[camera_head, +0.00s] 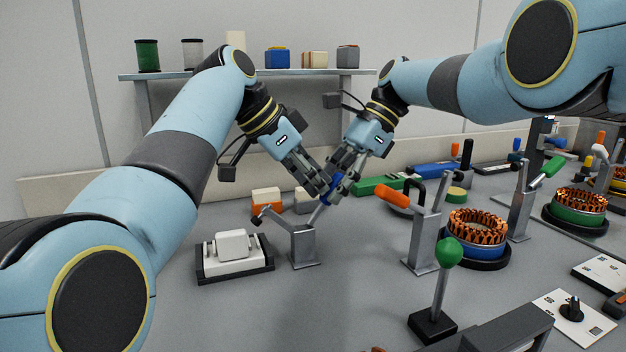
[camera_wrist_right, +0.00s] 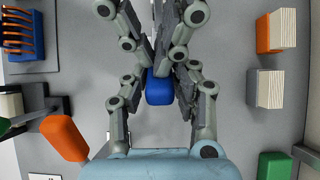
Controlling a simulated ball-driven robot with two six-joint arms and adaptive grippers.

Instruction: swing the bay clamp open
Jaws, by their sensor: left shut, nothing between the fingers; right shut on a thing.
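A grey toggle clamp (camera_head: 304,246) with a blue handle (camera_head: 331,190) stands in the middle of the table in the head view. Its arm reaches left from the post to a dark tip near the white block (camera_head: 232,243), which sits in a black-edged fixture (camera_head: 235,268). I cannot tell whether the tip is over the block. My right gripper (camera_head: 337,184) is shut on the blue handle, which also shows between its fingers in the right wrist view (camera_wrist_right: 159,88). My left gripper (camera_head: 322,192) is shut and empty, close beside the right fingertips; contact cannot be told.
An orange-handled clamp (camera_head: 392,197) and a copper-wound stator (camera_head: 477,230) stand to the right. A green-knobbed lever (camera_head: 449,252) stands in front. Small boxes (camera_head: 266,198) lie behind the blue-handled clamp. Table in front of it is clear.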

